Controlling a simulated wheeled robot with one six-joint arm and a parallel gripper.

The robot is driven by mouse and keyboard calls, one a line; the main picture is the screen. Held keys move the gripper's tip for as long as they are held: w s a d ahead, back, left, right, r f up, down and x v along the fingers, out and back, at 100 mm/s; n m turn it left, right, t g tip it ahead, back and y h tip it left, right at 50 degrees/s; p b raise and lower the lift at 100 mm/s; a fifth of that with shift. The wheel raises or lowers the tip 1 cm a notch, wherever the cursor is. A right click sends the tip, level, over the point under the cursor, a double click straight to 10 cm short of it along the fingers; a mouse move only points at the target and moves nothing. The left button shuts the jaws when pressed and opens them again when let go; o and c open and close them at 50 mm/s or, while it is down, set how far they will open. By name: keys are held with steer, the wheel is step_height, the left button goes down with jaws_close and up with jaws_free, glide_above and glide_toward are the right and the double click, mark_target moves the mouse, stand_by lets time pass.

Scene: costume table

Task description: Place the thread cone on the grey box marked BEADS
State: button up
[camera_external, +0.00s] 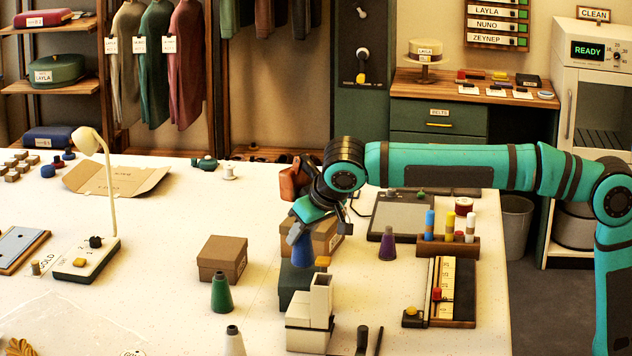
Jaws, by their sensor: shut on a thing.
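My gripper (312,222) points down over the middle of the white table and is shut on a blue thread cone (301,252). The jaws hide the top of the cone. The cone is upright, with its lower end at the top of a dark grey-green box (291,292) in this view. I cannot tell whether it touches that box or hangs above it. No BEADS marking is readable on any box here. Other cones stand on the table: a green one (221,293), a purple one (387,245) and a pale grey one (234,342).
A brown box (222,258) stands left of the gripper, another (327,238) close behind the cone. Pale stacked blocks (312,318) stand in front of the dark box. A lamp (106,190) rises at left; a wooden spool rack (448,246) stands at right.

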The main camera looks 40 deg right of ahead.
steer(key=shift+f, duration=0.9)
steer(key=shift+f, duration=0.1)
steer(key=o, duration=1)
steer(key=v, duration=1.2)
